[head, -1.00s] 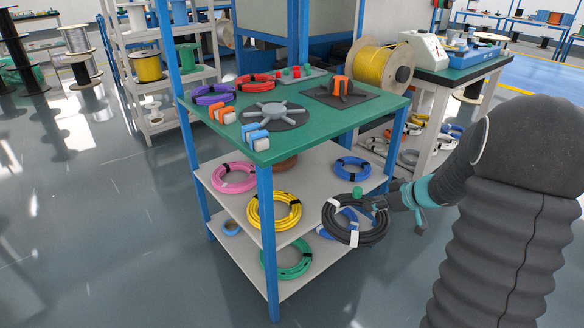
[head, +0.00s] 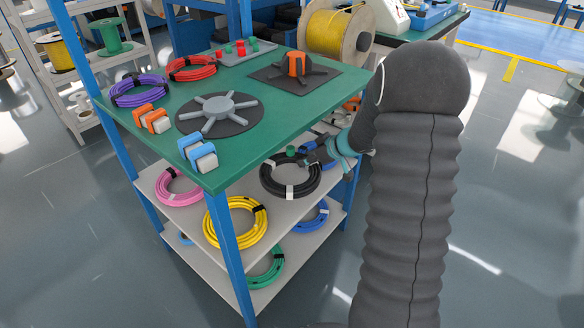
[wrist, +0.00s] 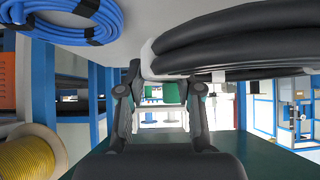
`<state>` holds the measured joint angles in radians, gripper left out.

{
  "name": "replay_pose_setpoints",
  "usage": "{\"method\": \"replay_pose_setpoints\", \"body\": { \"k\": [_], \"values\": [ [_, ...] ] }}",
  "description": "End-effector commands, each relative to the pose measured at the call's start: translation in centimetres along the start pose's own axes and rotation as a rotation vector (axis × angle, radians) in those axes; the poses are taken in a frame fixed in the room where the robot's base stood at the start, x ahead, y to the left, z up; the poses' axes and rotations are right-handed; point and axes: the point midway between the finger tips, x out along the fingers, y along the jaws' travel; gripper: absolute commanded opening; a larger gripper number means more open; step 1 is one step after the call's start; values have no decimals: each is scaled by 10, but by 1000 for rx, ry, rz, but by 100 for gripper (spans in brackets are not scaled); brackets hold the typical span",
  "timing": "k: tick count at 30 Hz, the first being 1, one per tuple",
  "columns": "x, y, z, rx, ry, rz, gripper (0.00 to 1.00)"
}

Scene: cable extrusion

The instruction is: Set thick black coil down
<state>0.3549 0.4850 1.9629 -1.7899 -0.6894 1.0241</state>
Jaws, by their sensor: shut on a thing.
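The thick black coil (head: 290,194) is tilted nearly flat at the middle shelf (head: 270,208), between the yellow coil (head: 236,222) and a mostly hidden blue coil. I cannot tell whether it touches the shelf. In the wrist view, the black coil (wrist: 235,38) fills the upper right, close to the fingers, and the blue coil (wrist: 70,25) shows at upper left.
The green tabletop (head: 255,135) overhangs the shelf close to my gripper. A blue post (head: 235,250) stands at the front corner. A pink coil (head: 178,190) lies on the left of the middle shelf. A green coil (head: 266,270) and another blue coil (head: 312,215) lie lower.

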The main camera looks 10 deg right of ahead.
Motion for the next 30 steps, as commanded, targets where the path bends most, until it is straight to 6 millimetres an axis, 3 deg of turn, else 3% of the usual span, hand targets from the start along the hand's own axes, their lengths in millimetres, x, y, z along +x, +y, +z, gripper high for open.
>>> {"method": "replay_pose_setpoints", "body": {
  "k": [3,9,14,23,30],
  "values": [
    [27,2,-4,0,1,-1,0],
    [51,5,-10,3,1,3,0],
    [57,6,-9,4,1,4,0],
    [82,6,17,5,1,3,0],
    [82,6,18,3,1,4,0]
  ]
}}
